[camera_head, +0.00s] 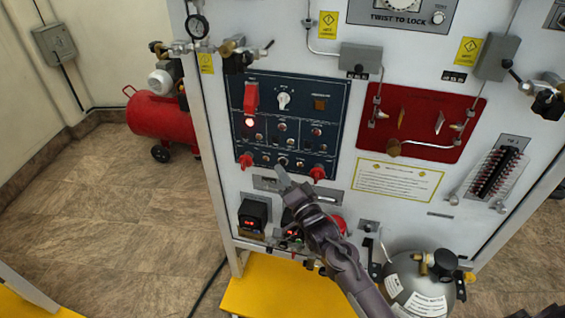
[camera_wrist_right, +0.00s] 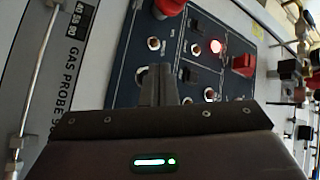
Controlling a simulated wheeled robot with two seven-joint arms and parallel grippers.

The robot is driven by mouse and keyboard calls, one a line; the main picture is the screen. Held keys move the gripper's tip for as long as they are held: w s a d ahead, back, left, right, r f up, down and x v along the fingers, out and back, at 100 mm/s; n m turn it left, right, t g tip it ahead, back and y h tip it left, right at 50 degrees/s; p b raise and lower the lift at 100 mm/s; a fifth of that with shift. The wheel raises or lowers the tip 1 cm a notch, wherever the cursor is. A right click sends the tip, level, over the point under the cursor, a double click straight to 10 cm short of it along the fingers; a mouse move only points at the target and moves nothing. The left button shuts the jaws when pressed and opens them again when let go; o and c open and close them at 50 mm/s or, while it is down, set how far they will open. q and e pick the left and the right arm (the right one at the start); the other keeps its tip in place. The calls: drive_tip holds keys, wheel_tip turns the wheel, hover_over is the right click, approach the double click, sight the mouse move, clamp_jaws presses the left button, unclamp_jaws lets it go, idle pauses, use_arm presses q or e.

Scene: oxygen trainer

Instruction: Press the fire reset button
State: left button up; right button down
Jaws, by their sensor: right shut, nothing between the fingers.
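The dark blue control panel (camera_head: 290,125) is on the white trainer front in the head view. It carries a lit red lamp (camera_head: 249,122), a red covered switch (camera_head: 251,97), a white rotary knob (camera_head: 283,100), two red knobs along the bottom and several small round buttons. The labels are too small to read, so I cannot tell which is the fire reset button. My right gripper (camera_head: 281,174) is shut and empty, its tips near the panel's lower edge. In the right wrist view, the shut fingers (camera_wrist_right: 157,76) point at the panel (camera_wrist_right: 185,45); I cannot tell whether they touch it.
A red plate (camera_head: 421,116) with valves is right of the panel. A black gauge box (camera_head: 253,214) and a grey cylinder (camera_head: 418,284) are below. A yellow platform (camera_head: 280,287) is at the base. A red compressor tank (camera_head: 158,116) stands left; open floor lies before it.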

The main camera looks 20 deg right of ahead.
drive_tip(key=shift+w+d, duration=0.1)
drive_tip(key=shift+w+d, duration=0.15)
drive_tip(key=shift+w, duration=0.1)
drive_tip(key=shift+w+d+r, duration=0.1)
drive_tip(key=shift+w+d, duration=0.15)
drive_tip(key=shift+w, duration=0.1)
idle(1.2)
drive_tip(key=shift+s+a, duration=0.1)
drive_tip(key=shift+s+a+p, duration=0.3)
drive_tip(key=shift+s+p, duration=0.05)
drive_tip(key=shift+s, duration=0.25)
drive_tip(key=s+a+p, duration=0.1)
drive_tip(key=s, duration=0.1)
drive_tip(key=s+a+p, duration=0.1)
drive_tip(key=s, duration=0.1)
drive_tip(key=shift+a+p, duration=0.3)
drive_tip(key=shift+a, duration=0.1)
